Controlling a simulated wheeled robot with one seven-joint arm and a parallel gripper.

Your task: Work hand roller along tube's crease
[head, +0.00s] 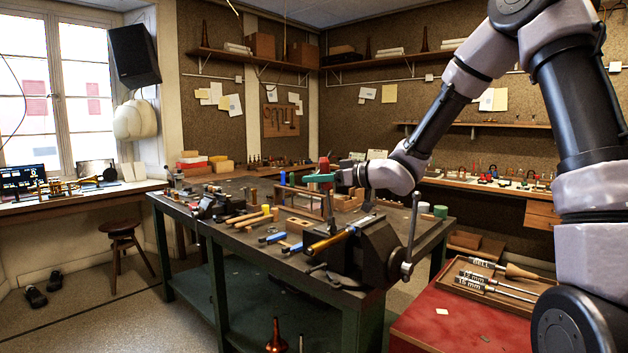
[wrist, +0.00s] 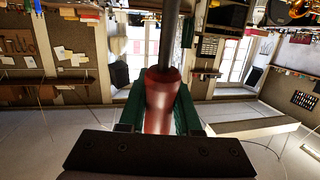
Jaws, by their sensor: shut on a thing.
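My gripper (head: 322,178) is over the far middle of the workbench, its green fingers shut on a red handle. I take this to be the hand roller (head: 324,163), upright in the head view. In the wrist view the red handle of the hand roller (wrist: 161,110) sits between both green fingers, and a dark shaft runs on from it. Its roller end cannot be made out. A brass-coloured tube (head: 329,242) lies slanted at the bench vise (head: 372,250), nearer the head camera and apart from my gripper. Its crease is too small to see.
The dark workbench (head: 262,283) carries hammers (head: 245,216), blue-handled tools (head: 272,238) and wooden blocks. The vise handle (head: 411,235) stands up at the bench's right. A red cabinet top with a tool tray (head: 490,293) is at lower right. A stool (head: 120,232) stands left.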

